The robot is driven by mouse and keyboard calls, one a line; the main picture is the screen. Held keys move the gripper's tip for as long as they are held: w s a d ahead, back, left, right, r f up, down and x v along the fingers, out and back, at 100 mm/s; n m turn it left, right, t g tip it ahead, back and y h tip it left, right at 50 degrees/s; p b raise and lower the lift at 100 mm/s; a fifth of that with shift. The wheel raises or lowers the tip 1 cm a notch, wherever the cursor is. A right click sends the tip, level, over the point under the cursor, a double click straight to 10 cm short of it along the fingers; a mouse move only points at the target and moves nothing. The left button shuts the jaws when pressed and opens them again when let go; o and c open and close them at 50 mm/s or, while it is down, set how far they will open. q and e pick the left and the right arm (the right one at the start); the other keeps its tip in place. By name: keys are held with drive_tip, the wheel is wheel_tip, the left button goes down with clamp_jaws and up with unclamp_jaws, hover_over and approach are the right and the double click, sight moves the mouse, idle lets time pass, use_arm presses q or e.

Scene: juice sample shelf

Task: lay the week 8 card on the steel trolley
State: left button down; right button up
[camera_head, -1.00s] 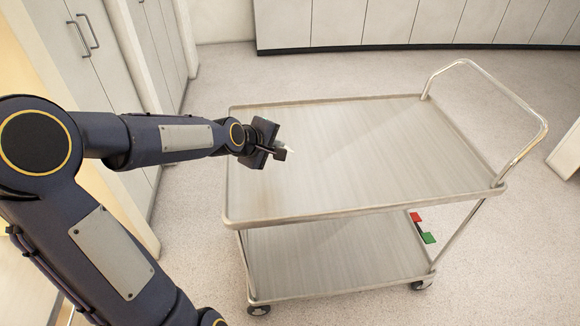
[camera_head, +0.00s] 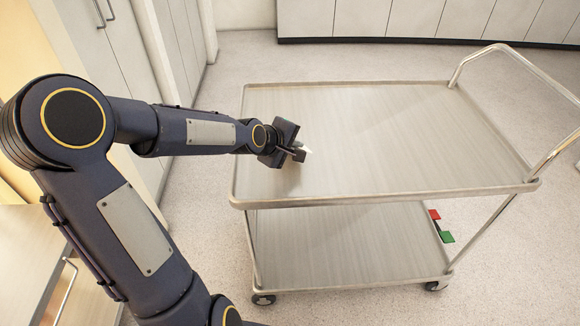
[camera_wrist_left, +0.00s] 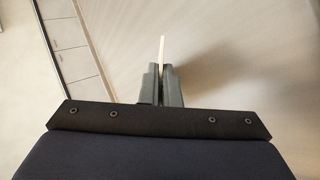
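The steel trolley (camera_head: 410,135) stands ahead with its bare top shelf facing me. My left gripper (camera_head: 299,153) is over the left part of that top shelf. In the left wrist view the left gripper's fingers (camera_wrist_left: 161,84) are shut on a thin pale card (camera_wrist_left: 162,50), seen edge-on, so its print cannot be read. In the head view only a small white tip of the card (camera_head: 307,150) shows beyond the fingers. I cannot tell whether it touches the shelf; a soft shadow lies below the gripper. My right gripper is not in view.
The trolley has a raised rim, a lower shelf (camera_head: 345,245) and a bent handle (camera_head: 515,52) at the right. Red and green pieces (camera_head: 441,227) show at the lower shelf's right. Cabinets (camera_head: 430,18) line the back and left. A wooden surface (camera_head: 30,245) is at lower left.

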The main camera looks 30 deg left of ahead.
use_arm(q)
drive_tip(key=shift+f, duration=0.4)
drive_tip(key=c, duration=1.8)
unclamp_jaws()
drive_tip(key=shift+s+r, duration=0.1)
drive_tip(key=shift+r, duration=0.05)
drive_tip(key=p+v, duration=0.7)
drive_tip(key=p, duration=0.4)
drive_tip(key=shift+s+a+r, duration=0.1)
drive_tip(key=shift+s+r, duration=0.15)
drive_tip(key=shift+s, duration=0.05)
